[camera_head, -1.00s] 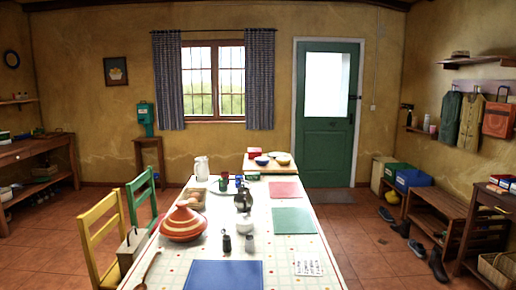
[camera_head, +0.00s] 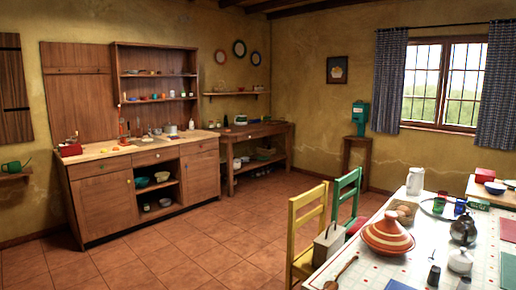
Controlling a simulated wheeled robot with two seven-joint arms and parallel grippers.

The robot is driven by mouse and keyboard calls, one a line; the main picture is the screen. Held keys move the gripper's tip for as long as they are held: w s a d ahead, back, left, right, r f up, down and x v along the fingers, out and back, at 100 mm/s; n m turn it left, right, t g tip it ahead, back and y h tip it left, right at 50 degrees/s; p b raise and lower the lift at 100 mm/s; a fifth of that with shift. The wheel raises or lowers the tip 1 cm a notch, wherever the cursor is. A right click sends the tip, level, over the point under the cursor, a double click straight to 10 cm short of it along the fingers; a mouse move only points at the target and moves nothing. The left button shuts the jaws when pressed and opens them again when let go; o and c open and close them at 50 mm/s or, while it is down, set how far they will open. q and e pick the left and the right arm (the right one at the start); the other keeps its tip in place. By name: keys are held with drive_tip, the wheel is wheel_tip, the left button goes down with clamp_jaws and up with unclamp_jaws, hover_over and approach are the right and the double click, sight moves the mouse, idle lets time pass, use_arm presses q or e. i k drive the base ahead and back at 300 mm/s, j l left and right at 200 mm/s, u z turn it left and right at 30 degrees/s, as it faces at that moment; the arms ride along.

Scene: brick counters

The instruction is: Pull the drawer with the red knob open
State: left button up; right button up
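A wooden kitchen cabinet (camera_head: 107,205) stands against the left wall, with a shallow row of drawer fronts under its worktop. One drawer front (camera_head: 155,157) sits above the open shelves in the middle, and others sit to its left and right. All the drawer fronts look flush with the cabinet. The knobs are too small to make out, and I cannot tell which drawer has the red knob. Neither of my grippers is in view.
A dining table (camera_head: 405,262) with a striped tagine (camera_head: 388,234) fills the lower right. A yellow chair (camera_head: 308,228) and a green chair (camera_head: 347,197) stand at its left side. The tiled floor (camera_head: 200,252) before the cabinet is clear. A side table (camera_head: 262,130) stands beyond the cabinet.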

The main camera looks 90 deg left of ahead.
sight(185, 149)
drive_tip(key=u, duration=3.3)
drive_tip(key=i+u, duration=0.1)
drive_tip(key=i, duration=0.2)
drive_tip(key=i+j+u, duration=0.1)
drive_tip(key=i+u, duration=0.2)
drive_tip(key=i, duration=1.2)
drive_tip(key=i+z, duration=0.3)
drive_tip(key=i, duration=0.5)
drive_tip(key=i+j+z, duration=0.1)
drive_tip(key=i+z, duration=0.2)
drive_tip(key=i, duration=0.55)
drive_tip(key=i+z, duration=0.15)
drive_tip(key=i, duration=0.85)
drive_tip(key=i+j+z, duration=0.15)
drive_tip(key=i, duration=0.8)
drive_tip(key=i+l, duration=0.15)
drive_tip(key=i, duration=0.75)
drive_tip(key=i+l, duration=0.15)
drive_tip(key=i, duration=0.75)
